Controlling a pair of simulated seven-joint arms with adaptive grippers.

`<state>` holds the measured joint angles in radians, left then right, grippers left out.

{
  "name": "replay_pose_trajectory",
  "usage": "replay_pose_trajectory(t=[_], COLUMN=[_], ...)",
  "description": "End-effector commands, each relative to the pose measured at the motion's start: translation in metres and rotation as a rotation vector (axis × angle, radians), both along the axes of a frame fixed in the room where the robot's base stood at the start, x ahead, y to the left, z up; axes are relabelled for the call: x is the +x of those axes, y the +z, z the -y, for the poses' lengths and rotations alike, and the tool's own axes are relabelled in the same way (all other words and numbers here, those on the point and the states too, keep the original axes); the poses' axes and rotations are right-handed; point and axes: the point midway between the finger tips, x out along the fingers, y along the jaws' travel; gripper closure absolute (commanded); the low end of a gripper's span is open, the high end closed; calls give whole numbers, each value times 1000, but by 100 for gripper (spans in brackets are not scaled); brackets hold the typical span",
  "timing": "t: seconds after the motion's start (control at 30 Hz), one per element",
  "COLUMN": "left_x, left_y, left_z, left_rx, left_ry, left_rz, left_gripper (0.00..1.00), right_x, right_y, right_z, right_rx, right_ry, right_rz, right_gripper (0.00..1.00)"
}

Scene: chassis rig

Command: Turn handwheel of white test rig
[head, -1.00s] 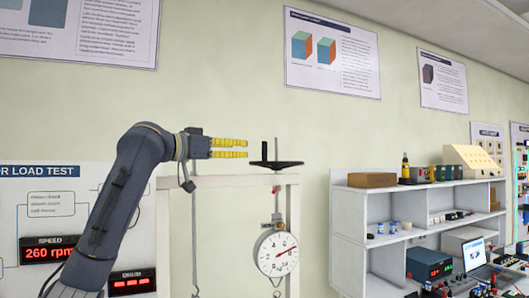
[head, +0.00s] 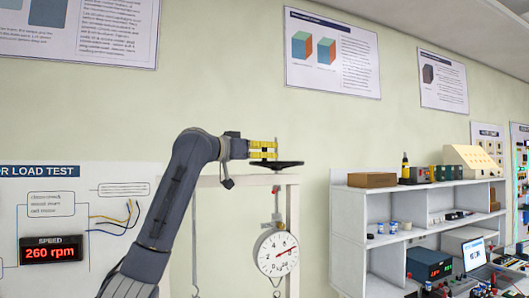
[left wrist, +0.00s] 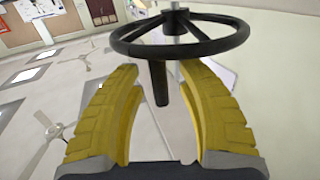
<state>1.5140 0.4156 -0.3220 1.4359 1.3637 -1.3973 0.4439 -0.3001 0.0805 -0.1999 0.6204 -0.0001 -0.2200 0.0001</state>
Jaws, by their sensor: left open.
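The black handwheel (head: 288,164) lies flat at the top of the white test rig (head: 292,225). It also shows in the left wrist view (left wrist: 232,38), with its spokes and hub. Its dark handle (left wrist: 159,84) lies between the two yellow fingers of my left gripper (left wrist: 157,70), with gaps on both sides. In the head view my left gripper (head: 263,149) is open at the handwheel's left edge, its fingers partly covering the handle. My right gripper is not in view.
A round dial gauge (head: 277,252) with a red needle hangs inside the rig below the wheel. A white shelf unit (head: 345,215) with instruments stands to the right. A load-test panel (head: 100,185) is at the left behind my arm.

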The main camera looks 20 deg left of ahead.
Motion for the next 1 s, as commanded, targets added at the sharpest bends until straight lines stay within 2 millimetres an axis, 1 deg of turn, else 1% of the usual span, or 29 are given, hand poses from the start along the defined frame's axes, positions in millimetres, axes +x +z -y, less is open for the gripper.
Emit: replay_pose_trajectory(t=[0.2, 0.23, 0.57, 0.6, 1.0], left_x=[0, 0, 0, 0, 0], left_y=[0, 0, 0, 0, 0], left_z=[0, 0, 0, 0, 2], left_rx=[0, 0, 0, 0, 1], left_ry=[0, 0, 0, 0, 2], left_rz=[0, 0, 0, 0, -1], left_gripper=[62, 61, 99, 100, 100], right_x=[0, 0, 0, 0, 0], right_y=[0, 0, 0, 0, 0], right_z=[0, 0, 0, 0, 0], right_rx=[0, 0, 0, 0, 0], right_ry=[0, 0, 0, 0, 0], right_rz=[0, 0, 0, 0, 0], right_gripper=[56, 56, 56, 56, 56])
